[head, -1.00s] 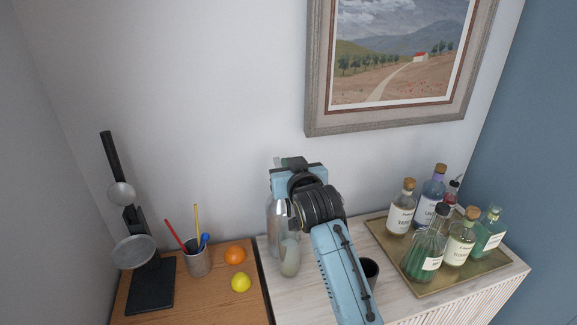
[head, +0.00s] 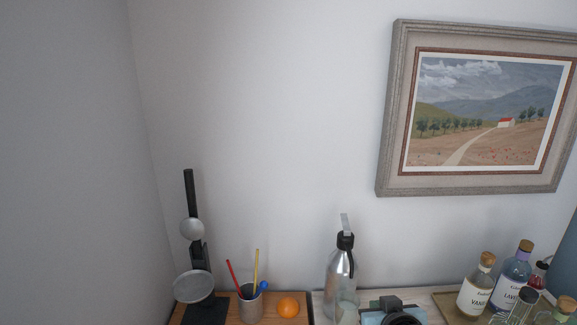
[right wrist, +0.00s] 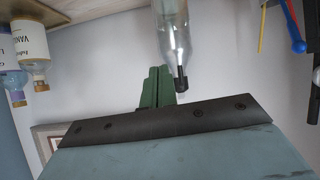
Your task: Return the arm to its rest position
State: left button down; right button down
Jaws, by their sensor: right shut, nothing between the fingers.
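My right gripper (head: 388,304) shows at the bottom edge of the head view, in front of the pale cabinet top and to the right of a clear siphon bottle (head: 341,276). Only its blue body and dark wrist parts show there. In the right wrist view its green fingers (right wrist: 158,88) are together, with nothing between them. That view is upside down and shows the siphon bottle (right wrist: 175,35) near the fingers, apart from them as far as I can tell. My left gripper is in neither view.
Labelled bottles (head: 476,285) stand on a tray at the right. A cup with coloured sticks (head: 250,304), an orange (head: 288,307) and a black stand with metal pans (head: 205,308) are on the wooden top at the left. A framed painting (head: 384,150) hangs above; the wall between is bare.

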jog(key=s+d+f+n+g, duration=0.1)
jog(key=s+f+g, duration=0.35)
jog(key=s, duration=0.95)
jog(key=s+f+n+g, duration=0.1)
jog(key=s+f+g, duration=0.35)
jog(key=s, duration=0.95)
notch_tip(320, 180, down, 33)
jog(key=s+b, duration=0.2)
jog(key=b, duration=0.6)
jog(key=s+d+f+b, duration=0.1)
jog(key=s+f+b, duration=0.2)
jog(key=s+f, duration=0.5)
jog(key=s+d+f+g+b, duration=0.1)
jog(key=s+f+b, duration=0.3)
jog(key=s+f, duration=0.4)
notch_tip(320, 180, down, 6)
jog(key=shift+s+d+r+g, duration=0.15)
jog(key=shift+d+g, duration=0.15)
jog(key=shift+d, duration=0.25)
